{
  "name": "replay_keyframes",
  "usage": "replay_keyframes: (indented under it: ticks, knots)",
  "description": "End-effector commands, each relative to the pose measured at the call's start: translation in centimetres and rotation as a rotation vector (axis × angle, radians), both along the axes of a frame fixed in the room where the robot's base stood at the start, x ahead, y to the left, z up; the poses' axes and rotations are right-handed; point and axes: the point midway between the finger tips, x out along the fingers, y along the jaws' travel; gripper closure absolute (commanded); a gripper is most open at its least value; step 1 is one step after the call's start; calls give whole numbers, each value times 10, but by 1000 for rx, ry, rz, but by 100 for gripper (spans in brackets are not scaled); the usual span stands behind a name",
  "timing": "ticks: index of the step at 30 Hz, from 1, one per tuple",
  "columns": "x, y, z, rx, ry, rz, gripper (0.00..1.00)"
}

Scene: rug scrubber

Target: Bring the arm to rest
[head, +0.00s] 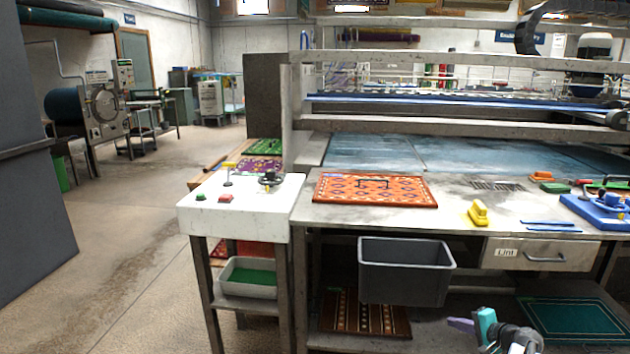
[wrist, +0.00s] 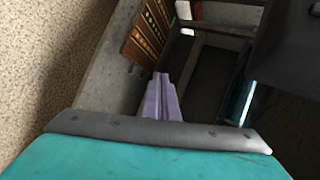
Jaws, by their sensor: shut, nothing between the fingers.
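My gripper (head: 462,325) shows at the bottom right of the head view, with purple fingers, a teal body and grey wrist parts. It is low, in front of the table's lower shelf, and points left. In the wrist view my gripper (wrist: 161,98) has its purple fingers together, with nothing between them. The teal and grey housing fills the bottom of that view. Most of my arm is outside the head view.
A grey bin (head: 405,272) hangs under the table edge near my gripper. A striped rug (head: 362,314) lies on the lower shelf, and a green rug (head: 572,318) is at right. A white stand (head: 240,222) is left of the table. Open floor (head: 120,250) lies further left.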

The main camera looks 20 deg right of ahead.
Motion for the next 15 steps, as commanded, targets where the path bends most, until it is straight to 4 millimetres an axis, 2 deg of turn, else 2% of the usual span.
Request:
replay_keyframes:
  ticks: [1, 6, 10, 15]
  knots:
    - [7, 25, -8, 2, 30, 39, 100]
    - [21, 97, -45, -3, 136, 166, 100]
    - [24, 152, -71, -12, 215, 263, 100]
    - [19, 220, -101, -31, 317, 394, 100]
